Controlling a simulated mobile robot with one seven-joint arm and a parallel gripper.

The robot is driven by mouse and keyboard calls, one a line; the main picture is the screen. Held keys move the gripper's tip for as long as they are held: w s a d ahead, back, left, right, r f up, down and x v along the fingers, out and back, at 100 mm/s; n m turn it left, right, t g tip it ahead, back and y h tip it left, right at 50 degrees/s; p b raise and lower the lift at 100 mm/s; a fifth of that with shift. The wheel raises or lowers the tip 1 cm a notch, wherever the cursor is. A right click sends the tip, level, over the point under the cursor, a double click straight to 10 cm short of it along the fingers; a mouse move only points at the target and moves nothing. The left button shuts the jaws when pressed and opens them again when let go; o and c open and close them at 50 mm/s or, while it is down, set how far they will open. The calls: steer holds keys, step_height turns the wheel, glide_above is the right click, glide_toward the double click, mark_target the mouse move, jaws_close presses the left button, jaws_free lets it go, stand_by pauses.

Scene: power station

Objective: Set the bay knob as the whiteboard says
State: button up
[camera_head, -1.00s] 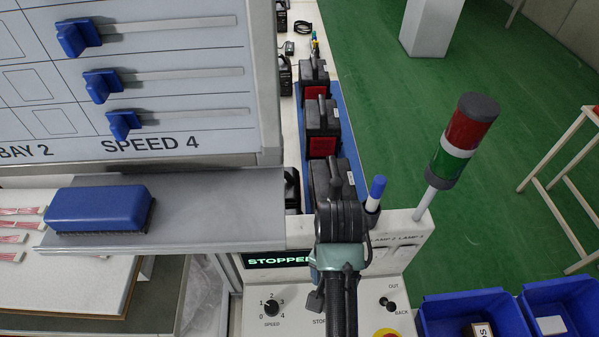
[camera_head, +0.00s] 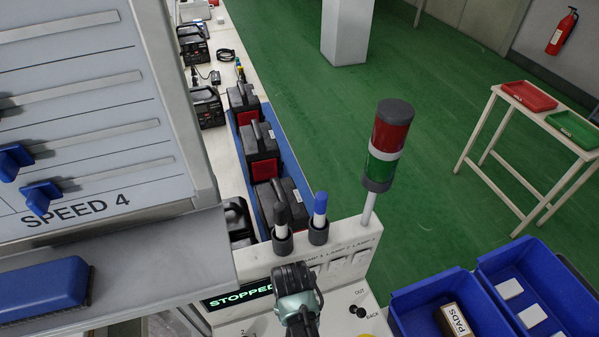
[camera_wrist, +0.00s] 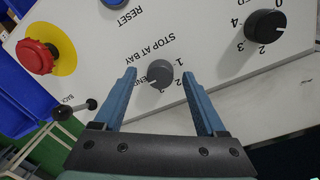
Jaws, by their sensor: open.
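In the wrist view the STOP AT BAY knob (camera_wrist: 160,74), small and dark grey, sits on the white panel between the two blue fingers of my gripper (camera_wrist: 159,72). The fingers are open, one on each side of it, and I cannot tell whether they touch it. Its labels include 1, 2 and END; its pointer setting is hard to read. In the head view my gripper (camera_head: 297,284) is over the control panel and hides this knob. The whiteboard (camera_head: 90,95) shows SPEED 4 at its lower edge; the BAY line is out of frame.
The larger SPEED knob (camera_wrist: 266,26) and a red stop button (camera_wrist: 38,57) flank the bay knob. An OUT/BACK lever (camera_head: 358,311), a STOPPED display (camera_head: 238,295), two markers in holders and a red-green lamp tower (camera_head: 387,145) are close by. Blue bins (camera_head: 412,290) stand right.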

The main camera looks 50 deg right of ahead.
steer(key=shift+f, duration=0.25)
jaws_close()
